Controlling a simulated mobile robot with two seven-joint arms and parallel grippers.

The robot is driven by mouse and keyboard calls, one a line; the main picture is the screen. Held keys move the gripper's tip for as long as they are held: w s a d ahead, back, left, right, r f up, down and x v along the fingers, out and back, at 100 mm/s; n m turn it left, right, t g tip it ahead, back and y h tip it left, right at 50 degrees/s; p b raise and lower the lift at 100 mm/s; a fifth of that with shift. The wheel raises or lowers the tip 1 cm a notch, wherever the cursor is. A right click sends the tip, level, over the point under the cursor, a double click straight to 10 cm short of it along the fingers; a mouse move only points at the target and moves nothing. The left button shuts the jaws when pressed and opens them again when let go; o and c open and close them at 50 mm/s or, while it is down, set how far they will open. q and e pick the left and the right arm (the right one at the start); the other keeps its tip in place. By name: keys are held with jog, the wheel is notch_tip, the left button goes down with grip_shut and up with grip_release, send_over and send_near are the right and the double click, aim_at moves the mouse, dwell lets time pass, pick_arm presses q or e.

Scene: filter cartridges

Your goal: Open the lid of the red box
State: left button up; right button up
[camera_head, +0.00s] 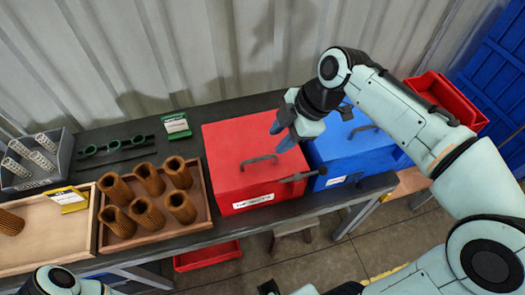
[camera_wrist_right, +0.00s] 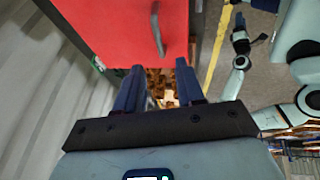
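The red box (camera_head: 228,148) stands on the dark bench with its lid down. A grey bar handle (camera_head: 258,160) lies across the lid, and a dark bar (camera_head: 300,176) sticks out at the front right edge. My right gripper (camera_head: 282,134) is open and empty, over the right part of the lid. In the right wrist view, its two fingers (camera_wrist_right: 158,88) are apart, and the handle (camera_wrist_right: 157,30) shows beyond them on the red lid (camera_wrist_right: 120,25), not between them. My left gripper (camera_wrist_right: 240,22) shows small in that view, away from the box; its opening is unclear.
A blue box (camera_head: 350,150) stands close on the right. A wooden tray (camera_head: 205,215) of brown ridged cartridges is at the left. A grey bin (camera_head: 62,160) with springs is farther left. A red bin (camera_head: 445,95) is at right, and a corrugated wall (camera_head: 150,50) behind.

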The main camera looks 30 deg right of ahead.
aim_at(259, 158)
jog(key=x, duration=0.9)
jog(key=shift+w+f, duration=0.1)
jog(key=shift+w, duration=0.1)
grip_shut()
